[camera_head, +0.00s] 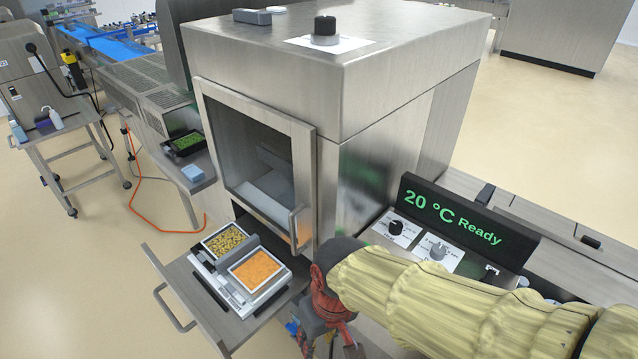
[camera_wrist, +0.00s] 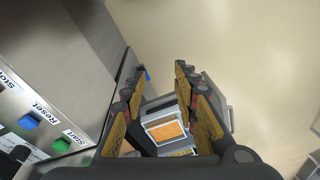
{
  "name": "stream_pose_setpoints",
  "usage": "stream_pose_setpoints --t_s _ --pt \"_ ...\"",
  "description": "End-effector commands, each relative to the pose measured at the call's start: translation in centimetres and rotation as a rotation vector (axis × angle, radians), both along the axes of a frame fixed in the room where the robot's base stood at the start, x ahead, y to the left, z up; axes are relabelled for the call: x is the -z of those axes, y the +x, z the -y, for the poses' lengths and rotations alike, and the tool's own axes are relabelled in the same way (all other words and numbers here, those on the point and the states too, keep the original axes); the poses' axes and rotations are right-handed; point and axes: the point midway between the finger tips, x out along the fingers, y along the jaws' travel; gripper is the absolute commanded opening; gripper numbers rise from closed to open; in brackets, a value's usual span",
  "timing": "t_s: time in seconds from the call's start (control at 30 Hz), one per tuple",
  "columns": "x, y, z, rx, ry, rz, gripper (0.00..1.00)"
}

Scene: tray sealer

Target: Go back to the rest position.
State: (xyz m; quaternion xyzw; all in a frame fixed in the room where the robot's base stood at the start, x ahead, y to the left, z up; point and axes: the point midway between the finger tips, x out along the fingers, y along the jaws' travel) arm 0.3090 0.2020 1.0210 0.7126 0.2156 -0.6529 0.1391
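My gripper (camera_wrist: 158,76) is open in the wrist view, with its two fingers well apart and nothing between them close by. Beyond the fingers and lower down, the pulled-out drawer shows with an orange-filled tray (camera_wrist: 166,131). In the head view my arm reaches in from the lower right in a yellow cover. The gripper end there is partly cut off at the bottom edge, just right of the drawer (camera_head: 213,317).
The steel tray sealer (camera_head: 390,130) stands in the middle. Its drawer holds an orange-filled tray (camera_head: 256,270) and a tray with greenish-yellow pieces (camera_head: 225,240). A display (camera_head: 455,220) reads 20 °C Ready. Blue Reset (camera_wrist: 29,121) and green Start (camera_wrist: 61,144) buttons are left of my gripper.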

Motion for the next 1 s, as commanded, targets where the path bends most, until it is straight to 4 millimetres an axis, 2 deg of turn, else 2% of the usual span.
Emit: stream_pose_setpoints --t_s 0.03,0.2,0.3,0.5,0.7,1.0 --pt "-1.2 -0.1 2.7 0.045 -0.005 0.026 0.30" --pt "-4.4 -0.7 10.1 0.177 -0.016 0.135 0.30" --pt "-6.5 -1.0 13.5 0.272 -0.004 0.220 0.30" --pt "-10.6 -1.2 18.3 0.448 0.024 0.370 0.30" --pt "-11.3 -1.3 20.2 0.520 0.017 0.395 0.30" --pt "-11.3 -1.3 20.3 0.524 0.018 0.395 0.30"
